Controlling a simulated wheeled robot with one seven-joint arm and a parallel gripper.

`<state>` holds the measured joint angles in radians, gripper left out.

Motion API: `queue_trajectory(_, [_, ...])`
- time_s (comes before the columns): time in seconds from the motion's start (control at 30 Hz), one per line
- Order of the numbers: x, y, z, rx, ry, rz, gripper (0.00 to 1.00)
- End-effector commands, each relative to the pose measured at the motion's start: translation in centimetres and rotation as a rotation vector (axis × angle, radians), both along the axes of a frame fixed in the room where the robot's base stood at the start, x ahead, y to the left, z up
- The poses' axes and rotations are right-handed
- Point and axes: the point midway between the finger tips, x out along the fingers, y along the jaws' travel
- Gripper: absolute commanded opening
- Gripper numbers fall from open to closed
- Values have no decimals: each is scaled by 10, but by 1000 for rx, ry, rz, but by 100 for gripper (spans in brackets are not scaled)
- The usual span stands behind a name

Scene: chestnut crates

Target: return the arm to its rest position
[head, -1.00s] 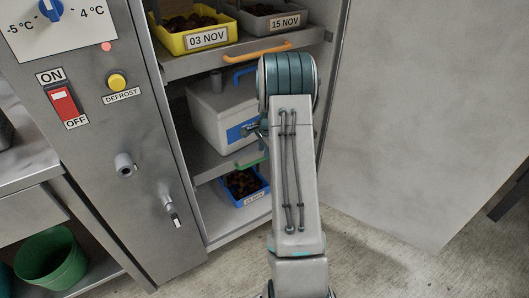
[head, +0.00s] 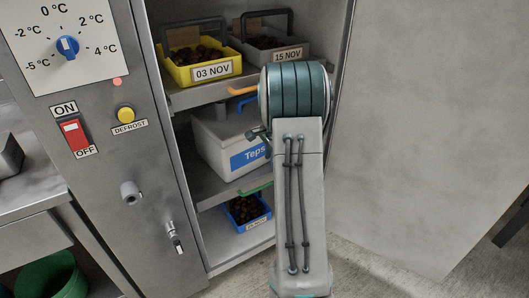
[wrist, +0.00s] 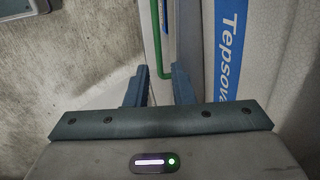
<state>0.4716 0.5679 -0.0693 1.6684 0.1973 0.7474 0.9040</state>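My arm rises through the middle of the head view, its teal-banded joint in front of the open cabinet. That white box (head: 215,140) stands on the middle shelf in the head view.
A yellow crate (head: 204,78) marked 03 NOV and a grey crate (head: 305,51) marked 15 NOV stand on the upper shelf. A blue crate (head: 249,224) is on the lowest shelf. An open door (head: 430,120) stands right; the control panel (head: 75,110) is left.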

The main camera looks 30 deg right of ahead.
Motion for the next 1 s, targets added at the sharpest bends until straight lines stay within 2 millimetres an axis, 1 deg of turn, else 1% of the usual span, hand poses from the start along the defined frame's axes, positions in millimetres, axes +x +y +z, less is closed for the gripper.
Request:
queue_trajectory(0.23, [0, 1, 2, -1, 0, 5, 22])
queue_trajectory(0.27, [-1, 3, 6, -2, -1, 12, 22])
queue_trajectory(0.33, [-3, 12, 20, -7, -4, 43, 22])
queue_trajectory(0.37, [-4, 18, 29, -12, -5, 67, 22])
queue_trajectory(0.47, [-14, 46, 68, -30, -11, 173, 22])
queue_trajectory(0.5, [-20, 59, 86, -40, -13, 227, 22])
queue_trajectory(0.57, [-31, 80, 113, -58, -17, 317, 22])
queue_trajectory(0.6, [-39, 94, 129, -70, -19, 376, 22])
queue_trajectory(0.67, [-52, 114, 152, -85, -22, 464, 22])
queue_trajectory(0.7, [-62, 127, 166, -96, -23, 523, 22])
queue_trajectory(0.77, [-77, 145, 187, -115, -26, 610, 22])
queue_trajectory(0.8, [-87, 158, 201, -127, -29, 670, 22])
queue_trajectory(0.87, [-104, 174, 219, -147, -30, 758, 22])
queue_trajectory(0.9, [-116, 185, 231, -160, -32, 816, 22])
queue_trajectory(0.97, [-134, 200, 247, -180, -34, 903, 22])
queue_trajectory(1.0, [-146, 209, 257, -194, -36, 963, 22])
